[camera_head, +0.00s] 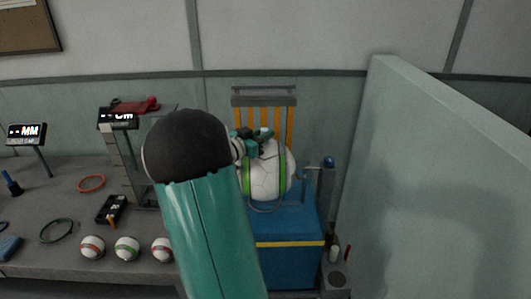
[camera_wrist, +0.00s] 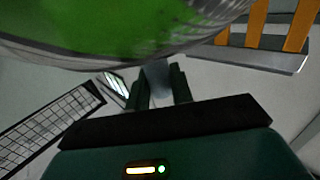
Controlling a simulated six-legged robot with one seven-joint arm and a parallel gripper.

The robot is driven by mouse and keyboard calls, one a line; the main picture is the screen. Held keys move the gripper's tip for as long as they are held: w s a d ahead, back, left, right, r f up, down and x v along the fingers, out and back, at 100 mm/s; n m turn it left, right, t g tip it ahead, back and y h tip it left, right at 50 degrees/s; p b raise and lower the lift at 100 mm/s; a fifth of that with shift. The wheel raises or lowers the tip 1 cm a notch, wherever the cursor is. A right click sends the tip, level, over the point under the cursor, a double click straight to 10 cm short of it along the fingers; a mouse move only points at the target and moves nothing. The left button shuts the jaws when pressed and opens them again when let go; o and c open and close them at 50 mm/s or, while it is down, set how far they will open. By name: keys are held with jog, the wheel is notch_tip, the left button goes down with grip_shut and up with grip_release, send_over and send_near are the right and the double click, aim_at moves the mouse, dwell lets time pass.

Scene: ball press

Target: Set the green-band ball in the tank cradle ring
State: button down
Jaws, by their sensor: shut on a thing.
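The green-band ball (camera_head: 269,172) is large and white with green bands, above the blue tank (camera_head: 285,262) in the head view. My gripper (camera_head: 250,142) is at its upper left, shut on it; the contact is partly hidden by my own arm. In the wrist view the ball (camera_wrist: 120,25) fills the top, very close, with the gripper fingers (camera_wrist: 161,85) reaching up to its edge. A thin ring-like curve (camera_head: 264,209) shows just under the ball, likely the cradle ring, mostly hidden. I cannot tell whether the ball rests on it.
Orange slats (camera_head: 289,127) stand behind the ball. A post with a blue knob (camera_head: 329,162) is close on the right, and a tall pale panel (camera_head: 430,190) stands beyond. Small banded balls (camera_head: 127,249) lie on the grey table at left, with an orange ring (camera_head: 91,183).

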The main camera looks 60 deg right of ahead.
aim_at(273, 140)
jog(key=shift+d+f, duration=0.15)
jog(key=shift+f, duration=0.25)
jog(key=shift+s+f, duration=0.1)
jog(key=shift+f, duration=1.75)
jog(key=c, duration=1.2)
grip_release()
jog(key=shift+c, duration=0.2)
jog(key=v, duration=1.2)
